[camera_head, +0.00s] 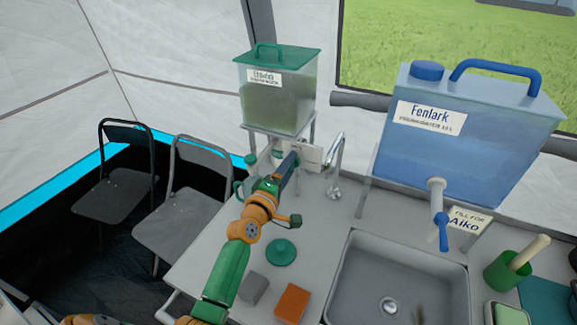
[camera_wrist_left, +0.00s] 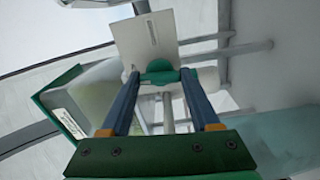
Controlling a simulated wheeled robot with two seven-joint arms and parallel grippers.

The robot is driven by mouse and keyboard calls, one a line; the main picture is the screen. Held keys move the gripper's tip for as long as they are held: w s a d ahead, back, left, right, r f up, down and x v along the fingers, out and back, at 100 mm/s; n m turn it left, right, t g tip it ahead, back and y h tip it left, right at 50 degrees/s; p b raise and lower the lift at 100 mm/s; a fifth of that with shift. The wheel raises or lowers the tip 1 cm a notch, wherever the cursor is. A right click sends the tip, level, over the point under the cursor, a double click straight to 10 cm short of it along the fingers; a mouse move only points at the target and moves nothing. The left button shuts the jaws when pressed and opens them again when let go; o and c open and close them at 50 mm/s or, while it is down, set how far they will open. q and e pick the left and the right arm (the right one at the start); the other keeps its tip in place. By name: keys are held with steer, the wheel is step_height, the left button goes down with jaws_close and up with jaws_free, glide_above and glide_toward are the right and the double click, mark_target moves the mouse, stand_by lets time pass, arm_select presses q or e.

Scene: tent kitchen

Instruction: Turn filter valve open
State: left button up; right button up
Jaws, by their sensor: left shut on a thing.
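The filter tank (camera_head: 278,95), clear with a green lid and handle, stands on a raised rack at the back of the counter. My left gripper (camera_head: 291,158) reaches under it from the front. In the left wrist view, the gripper (camera_wrist_left: 159,74) has its two blue fingers on either side of a green rounded valve handle (camera_wrist_left: 159,72) and is shut on it. A white plate (camera_wrist_left: 147,42) shows behind the handle. The head view hides the handle behind my gripper, so I cannot tell the valve's angle. My right gripper is not in view.
A blue water tank (camera_head: 465,140) with a blue tap (camera_head: 442,228) stands right, above the sink (camera_head: 405,265). A metal faucet (camera_head: 336,165) is close to my gripper's right. A green disc (camera_head: 281,252), grey block (camera_head: 252,288) and orange block (camera_head: 292,303) lie on the counter.

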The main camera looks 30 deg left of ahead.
arm_select(q)
steer(key=shift+n, duration=0.5)
stand_by(0.3)
steer(key=o, duration=1.4)
steer(key=shift+c, duration=0.2)
steer(key=s, duration=0.7)
steer(key=shift+d, duration=0.2)
